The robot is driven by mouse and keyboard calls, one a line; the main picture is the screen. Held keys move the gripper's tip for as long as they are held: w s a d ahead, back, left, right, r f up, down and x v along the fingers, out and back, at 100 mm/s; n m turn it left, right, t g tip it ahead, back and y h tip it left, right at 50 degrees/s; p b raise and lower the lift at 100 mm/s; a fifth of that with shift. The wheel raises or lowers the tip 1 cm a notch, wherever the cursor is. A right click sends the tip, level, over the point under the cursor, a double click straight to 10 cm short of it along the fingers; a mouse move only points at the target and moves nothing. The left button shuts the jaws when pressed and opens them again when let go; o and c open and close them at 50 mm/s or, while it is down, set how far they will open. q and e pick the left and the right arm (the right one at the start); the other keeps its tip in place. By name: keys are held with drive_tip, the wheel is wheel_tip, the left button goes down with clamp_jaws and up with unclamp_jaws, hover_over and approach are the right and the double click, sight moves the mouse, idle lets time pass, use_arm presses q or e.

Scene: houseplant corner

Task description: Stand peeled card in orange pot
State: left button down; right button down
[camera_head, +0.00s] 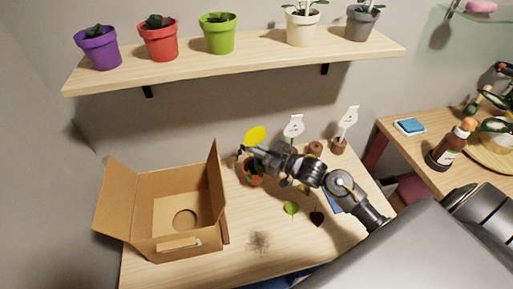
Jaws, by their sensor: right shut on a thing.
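The orange pot (256,181) stands on the wooden table, partly hidden under my right gripper and arm. My right gripper (246,151) comes in from the right and is shut on a round yellow card (255,135). The card is above the orange pot, with its yellow face showing; its lower end is hidden at the fingers, so I cannot tell whether it touches the soil. My left gripper is not in view.
An open cardboard box (158,215) stands on the left of the table (215,266). White cards (293,127) stand behind my arm. A green leaf shape (291,208) and a dark one (317,218) lie in front. Above is a shelf (240,60) with several pots.

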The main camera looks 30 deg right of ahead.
sight(256, 169)
idle(0.8)
drive_tip(key=shift+f, duration=0.75)
idle(1.3)
drive_tip(key=shift+f, duration=0.25)
drive_tip(key=shift+f+b, duration=1.35)
drive_tip(key=shift+f, duration=0.65)
drive_tip(key=shift+f, duration=0.1)
drive_tip(key=c, duration=1.5)
unclamp_jaws()
drive_tip(key=shift+o, duration=0.2)
